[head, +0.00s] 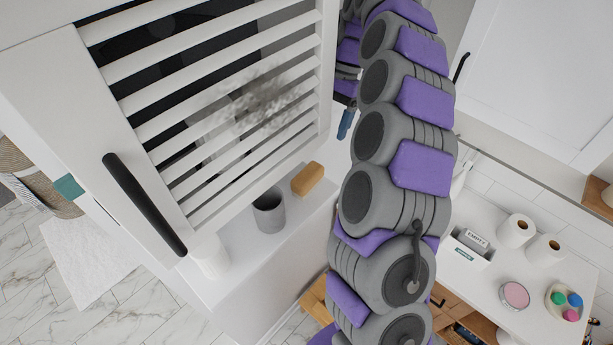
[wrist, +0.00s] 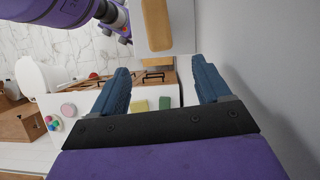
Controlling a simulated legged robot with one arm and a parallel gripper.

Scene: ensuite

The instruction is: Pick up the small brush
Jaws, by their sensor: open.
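A small tan block-shaped object (head: 308,179), which looks like the small brush with a wooden back, lies on a white ledge next to a grey cup. No bristles show. In the wrist view, the same tan object (wrist: 157,25) appears at the top, ahead of and apart from the fingers. My gripper (wrist: 160,85) is open and empty, with its two blue fingers spread. In the head view, one blue finger of my gripper (head: 346,122) shows beside the slatted door, mostly hidden behind my arm.
A slatted white cabinet door (head: 215,90) with a black handle (head: 144,204) stands close to the ledge (head: 290,225). The grey cup (head: 269,210) stands left of the tan object. A counter (head: 487,290) at right holds rolls and small items. A wall (wrist: 260,60) rises right of my gripper.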

